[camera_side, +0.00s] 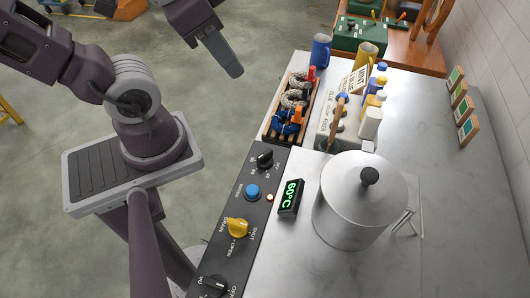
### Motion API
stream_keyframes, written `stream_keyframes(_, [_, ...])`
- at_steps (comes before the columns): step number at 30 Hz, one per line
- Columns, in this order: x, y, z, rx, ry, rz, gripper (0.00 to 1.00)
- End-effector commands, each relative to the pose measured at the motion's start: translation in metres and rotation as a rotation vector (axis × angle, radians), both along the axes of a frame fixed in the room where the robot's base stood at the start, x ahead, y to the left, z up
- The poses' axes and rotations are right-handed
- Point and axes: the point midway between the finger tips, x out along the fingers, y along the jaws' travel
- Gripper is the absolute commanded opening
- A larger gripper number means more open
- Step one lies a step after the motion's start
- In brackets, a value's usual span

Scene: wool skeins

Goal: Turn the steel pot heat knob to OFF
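The steel pot (347,222) stands on the steel worktop with its lid on and a black lid knob on top. A dark control strip runs along the worktop's left edge. At its near end is a black knob (213,286) with a white pointer line; lettering like "OFF" lies to its lower right, partly cut by the frame. A second black knob (264,159) sits at the strip's far end; its small labels are hard to read. I cannot tell surely which is the heat knob. My gripper (232,72) hangs over the floor, left of the worktop, far from both knobs; its finger opening is not clear.
Between the black knobs are a blue button (252,191) and a yellow drain knob (237,227). A display (290,196) reads 60°C beside the pot. A wooden tray (268,126) with skeins and a bottle rack stand behind. The worktop right of the pot is mostly clear.

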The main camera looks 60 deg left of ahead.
Motion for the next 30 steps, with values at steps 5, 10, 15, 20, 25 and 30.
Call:
stream_keyframes(5, [0.031, 0.019, -0.041, 0.344, 0.374, -0.567, 0.35])
stream_keyframes(10, [0.06, 0.032, -0.099, 0.383, 0.678, -1.424, 0.35])
stream_keyframes(15, [0.081, 0.025, -0.159, 0.182, 0.557, -2.256, 0.35])
stream_keyframes(20, [0.093, 0.011, -0.191, 0.081, 0.234, -2.689, 0.35])
stream_keyframes(25, [0.095, 0.005, -0.205, 0.069, 0.102, -2.808, 0.35])
stream_keyframes(30, [0.082, 0.002, -0.235, 0.065, 0.104, -2.811, 0.35])
